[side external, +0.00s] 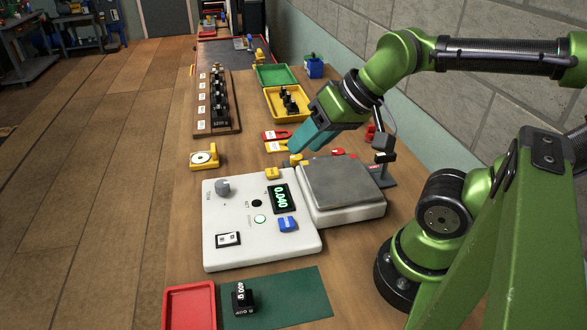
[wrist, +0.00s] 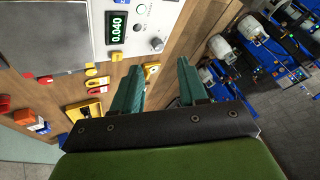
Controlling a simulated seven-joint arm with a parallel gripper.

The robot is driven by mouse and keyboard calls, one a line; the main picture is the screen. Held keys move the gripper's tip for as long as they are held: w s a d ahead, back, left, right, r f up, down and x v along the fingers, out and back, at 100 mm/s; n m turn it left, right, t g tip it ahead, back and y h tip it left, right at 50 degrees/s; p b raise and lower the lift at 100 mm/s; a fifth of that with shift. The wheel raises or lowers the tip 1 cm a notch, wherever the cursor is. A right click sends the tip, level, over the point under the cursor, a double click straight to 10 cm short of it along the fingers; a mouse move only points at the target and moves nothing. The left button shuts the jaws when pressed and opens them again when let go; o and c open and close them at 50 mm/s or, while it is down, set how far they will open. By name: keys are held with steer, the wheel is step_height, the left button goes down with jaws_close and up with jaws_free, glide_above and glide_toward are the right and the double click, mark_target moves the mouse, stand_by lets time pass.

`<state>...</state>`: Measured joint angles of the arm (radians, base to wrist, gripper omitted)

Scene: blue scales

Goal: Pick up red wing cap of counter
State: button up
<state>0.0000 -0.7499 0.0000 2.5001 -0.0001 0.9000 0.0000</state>
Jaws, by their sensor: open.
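The white counter unit (side external: 262,250) has a display reading 0.040 and a grey weighing plate (side external: 342,183) to its right. A small red piece (side external: 338,152) lies just behind the plate; it also shows in the wrist view (wrist: 45,79). A red piece with a white label (side external: 277,135) lies farther back on the bench, also in the wrist view (wrist: 97,91). I cannot tell which red piece is the wing cap. My gripper (side external: 298,148) is open and empty, above the bench behind the unit. Its fingers (wrist: 158,64) stand apart in the wrist view.
A yellow labelled piece (side external: 277,147) lies beside the labelled red one. A blue piece (side external: 287,224) sits on the unit. A yellow tray (side external: 271,96) and green tray (side external: 292,73) stand behind. A black stand (side external: 383,160) is right of the plate. A red tray (side external: 189,290) is in front.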

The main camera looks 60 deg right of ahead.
steer(key=o, duration=0.4)
